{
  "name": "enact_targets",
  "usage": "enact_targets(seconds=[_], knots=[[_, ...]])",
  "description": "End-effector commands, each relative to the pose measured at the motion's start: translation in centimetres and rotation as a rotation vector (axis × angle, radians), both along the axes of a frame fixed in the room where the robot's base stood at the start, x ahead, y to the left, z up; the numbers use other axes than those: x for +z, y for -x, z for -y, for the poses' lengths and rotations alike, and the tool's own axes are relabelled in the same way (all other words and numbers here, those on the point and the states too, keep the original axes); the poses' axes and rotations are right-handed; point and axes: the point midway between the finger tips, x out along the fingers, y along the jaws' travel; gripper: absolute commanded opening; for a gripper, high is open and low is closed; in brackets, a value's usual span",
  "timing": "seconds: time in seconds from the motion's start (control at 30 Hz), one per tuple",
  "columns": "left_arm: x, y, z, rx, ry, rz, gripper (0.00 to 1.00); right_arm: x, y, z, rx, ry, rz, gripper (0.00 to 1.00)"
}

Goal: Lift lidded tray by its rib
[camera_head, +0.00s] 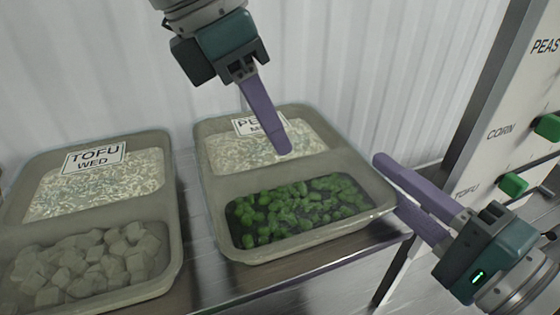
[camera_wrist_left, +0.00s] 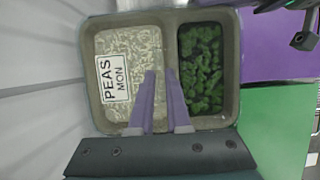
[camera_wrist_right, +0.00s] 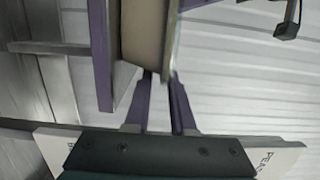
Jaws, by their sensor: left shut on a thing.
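The lidded peas tray (camera_head: 222,243) is grey-green, with rice at the back, green peas in front and a label reading PEAS MON. It also shows in the left wrist view (camera_wrist_left: 236,60). A raised rib (camera_head: 250,179) divides the two compartments. My left gripper (camera_head: 283,152) comes down from above, shut at the rib; the exact contact is hard to see. In the left wrist view its fingertips (camera_wrist_left: 161,74) lie over the divider. My right gripper (camera_head: 388,182) is at the tray's right side, fingers slightly apart and apparently empty. The right wrist view shows its fingers (camera_wrist_right: 161,76) close to a tray edge.
A second tray (camera_head: 170,215), labelled TOFU WED, holds rice and tofu cubes to the left. Both are over a metal table (camera_head: 300,272). A white panel (camera_head: 525,80) with green knobs and the words PEAS, CORN and TOFU stands at right. A corrugated wall (camera_head: 350,60) is behind.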

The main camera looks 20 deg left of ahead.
Motion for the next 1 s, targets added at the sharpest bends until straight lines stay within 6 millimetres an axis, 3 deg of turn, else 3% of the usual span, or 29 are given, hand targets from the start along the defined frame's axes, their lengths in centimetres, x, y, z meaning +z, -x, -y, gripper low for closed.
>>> enact_targets(seconds=[0.63,1.0], knots=[[0.4,-0.1,0.1,0.001,0.004,0.005,0.0,0.3,0.1,-0.2,0.004,-0.002,-0.001,0.0],[4.4,-0.2,0.2,0.001,0.008,0.009,0.0,4.1,0.2,-0.2,0.006,-0.002,-0.002,0.0]])
